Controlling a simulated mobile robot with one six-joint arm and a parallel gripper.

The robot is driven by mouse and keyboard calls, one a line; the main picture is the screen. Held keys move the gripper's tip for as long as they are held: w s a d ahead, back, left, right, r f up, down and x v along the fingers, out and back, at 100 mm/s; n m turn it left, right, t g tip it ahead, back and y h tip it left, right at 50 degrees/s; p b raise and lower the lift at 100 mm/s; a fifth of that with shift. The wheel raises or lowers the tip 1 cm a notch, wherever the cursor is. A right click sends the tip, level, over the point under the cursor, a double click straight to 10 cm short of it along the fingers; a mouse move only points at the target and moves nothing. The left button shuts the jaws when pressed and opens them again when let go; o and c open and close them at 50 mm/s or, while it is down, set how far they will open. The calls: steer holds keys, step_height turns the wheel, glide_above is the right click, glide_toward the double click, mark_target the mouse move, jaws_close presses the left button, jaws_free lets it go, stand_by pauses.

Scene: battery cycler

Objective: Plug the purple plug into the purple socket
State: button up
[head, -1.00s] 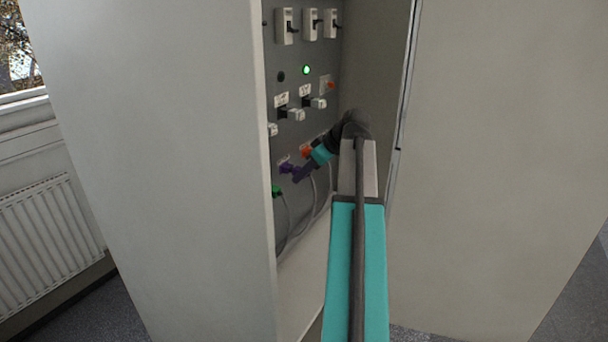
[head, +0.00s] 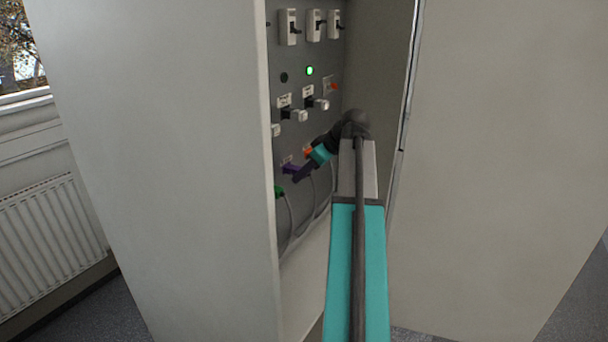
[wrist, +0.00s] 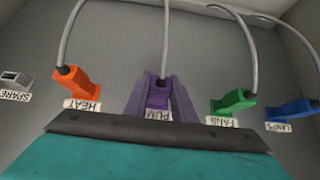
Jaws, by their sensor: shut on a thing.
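The purple plug (wrist: 158,94) is in the middle of the wrist view, with its grey cable running up. It stands at the panel just beside the label reading PUMP. Purple-grey sides flank it there. My gripper (head: 304,172) is shut on the plug, which shows in the head view (head: 290,169) against the cabinet panel. The purple socket is hidden behind the plug and the gripper. I cannot tell how deep the plug sits in it.
In the wrist view, the orange plug (wrist: 78,85) at HEAT and the green plug (wrist: 233,101) at FANS flank it closely. A blue plug (wrist: 291,109) and a grey SPARE socket (wrist: 14,80) lie farther out. The cabinet's left side wall (head: 170,170) bounds the opening.

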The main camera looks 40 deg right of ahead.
steer(key=shift+w, duration=0.1)
steer(key=o, duration=0.9)
steer(key=shift+r, duration=0.15)
steer(key=shift+b+v, duration=2.05)
steer(key=shift+v, duration=4.8)
